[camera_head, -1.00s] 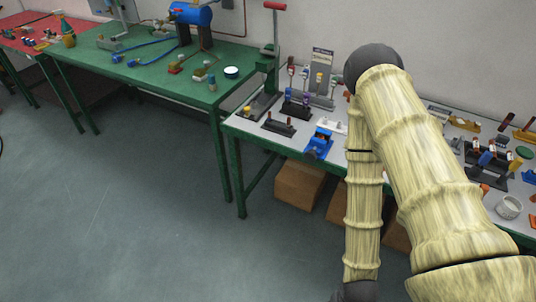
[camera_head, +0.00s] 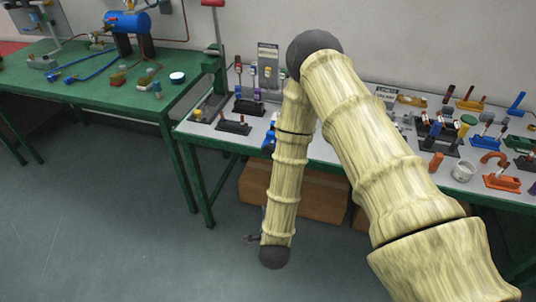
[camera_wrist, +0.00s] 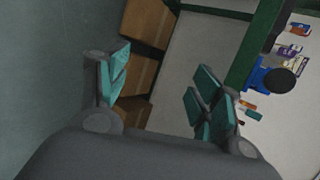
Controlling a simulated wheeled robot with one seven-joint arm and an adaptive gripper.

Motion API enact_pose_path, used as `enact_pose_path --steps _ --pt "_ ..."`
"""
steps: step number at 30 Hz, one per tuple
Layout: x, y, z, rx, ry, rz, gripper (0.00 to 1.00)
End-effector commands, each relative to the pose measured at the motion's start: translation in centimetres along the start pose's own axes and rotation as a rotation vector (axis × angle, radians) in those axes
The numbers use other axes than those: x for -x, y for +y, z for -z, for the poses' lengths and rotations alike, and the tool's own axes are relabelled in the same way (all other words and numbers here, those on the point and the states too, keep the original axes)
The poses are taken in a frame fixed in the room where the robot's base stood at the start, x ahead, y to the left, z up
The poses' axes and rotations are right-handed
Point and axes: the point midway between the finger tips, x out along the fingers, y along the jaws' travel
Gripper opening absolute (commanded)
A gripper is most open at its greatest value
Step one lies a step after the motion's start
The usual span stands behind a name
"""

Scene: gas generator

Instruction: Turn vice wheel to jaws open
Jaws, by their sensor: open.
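A small blue device (camera_head: 268,141), which looks like the vice, sits at the front edge of the white-topped workbench (camera_head: 195,130). My arm hides most of it in the head view. In the wrist view the blue device (camera_wrist: 258,72) is at the right, next to a dark round shape (camera_wrist: 280,80); I cannot tell whether that is its wheel. My gripper (camera_wrist: 160,84) is open and empty, with teal finger pads wide apart. It hangs low before the bench, clear of the blue device. The head view mostly hides it behind my arm.
Cardboard boxes (camera_head: 318,196) stand under the bench between green legs (camera_head: 198,185). Tools and fixtures crowd the bench top. A green table (camera_head: 80,75) with a blue tank (camera_head: 128,21) is at the left. The floor (camera_head: 110,230) in front is open.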

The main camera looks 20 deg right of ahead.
Motion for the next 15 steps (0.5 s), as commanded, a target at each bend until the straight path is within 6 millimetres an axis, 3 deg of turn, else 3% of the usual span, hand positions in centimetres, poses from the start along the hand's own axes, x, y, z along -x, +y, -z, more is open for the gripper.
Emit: enact_pose_path --steps 6,15 --pt "-1.9 -5.1 -2.2 -0.469 0.000 0.230 0.65" --pt "-2.2 -12.1 -4.2 -1.078 -0.112 0.544 0.65"
